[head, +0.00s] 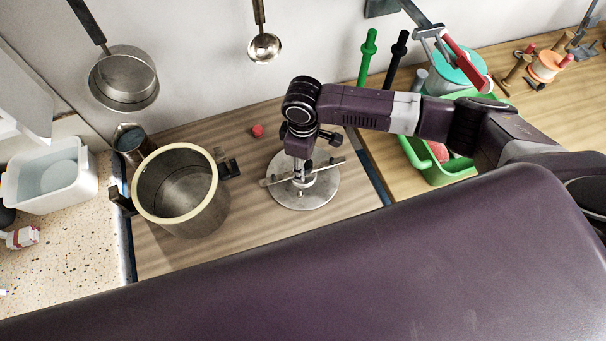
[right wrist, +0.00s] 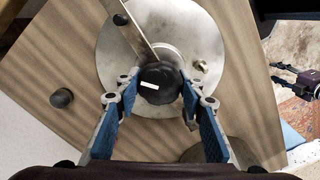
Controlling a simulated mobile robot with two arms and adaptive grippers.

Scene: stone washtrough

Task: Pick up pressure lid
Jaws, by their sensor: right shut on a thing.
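The pressure lid (head: 318,195) is a round grey metal disc with a flat bar across it and a black knob in the middle. It lies flat on the wooden worktop, right of the open pot. It also shows in the right wrist view (right wrist: 205,38), with its black knob (right wrist: 160,78) between the finger pads. My right gripper (head: 300,165) points down over the lid's centre and is shut on the knob. Whether the lid is lifted at all cannot be told. The open pot (head: 141,207) has a pale rim and dark side handles.
A red ball-like knob (head: 257,130) lies behind the lid. A green tub (head: 436,174) stands to the right under my arm. A white basin (head: 82,190) is at the left. A pan (head: 151,98) and a ladle (head: 265,48) hang on the wall. Bare wood lies in front of the lid.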

